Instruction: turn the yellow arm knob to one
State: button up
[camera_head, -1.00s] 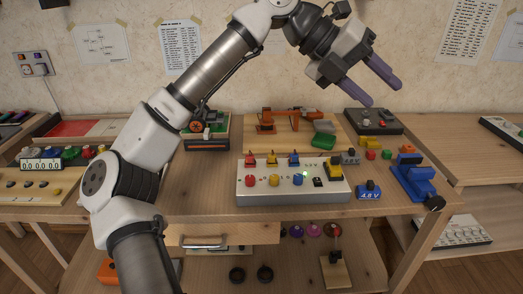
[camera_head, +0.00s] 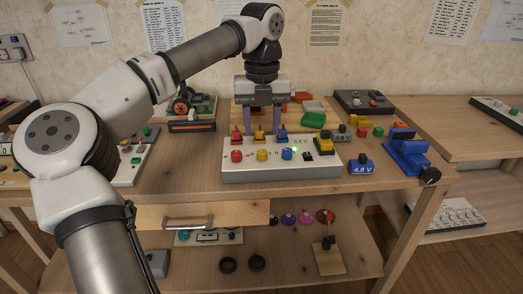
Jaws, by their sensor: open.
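A white panel box (camera_head: 270,172) stands on the wooden table. It carries an upper row of a red, a yellow and a blue piece, and a lower row of round knobs in the same colours. The upper yellow piece (camera_head: 259,135) and the lower yellow knob (camera_head: 262,155) are both in view; the numbers are too small to read. My gripper (camera_head: 262,131) points down at the back of the box. Its two purple fingers are apart, with the upper yellow piece between or just in front of them. It holds nothing that I can see.
The upper red (camera_head: 237,137) and blue (camera_head: 282,134) pieces stand close on either side of the fingers. A larger yellow part (camera_head: 325,144) sits at the box's right end. A blue 4.8 V block (camera_head: 361,168) and a blue clamp-like device (camera_head: 406,152) lie to the right.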

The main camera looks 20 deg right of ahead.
aim_at(262, 151)
notch_tip(262, 151, down, 6)
jog(key=shift+f+b, duration=0.1)
jog(key=shift+b, duration=0.25)
jog(key=shift+c, duration=0.4)
grip_shut()
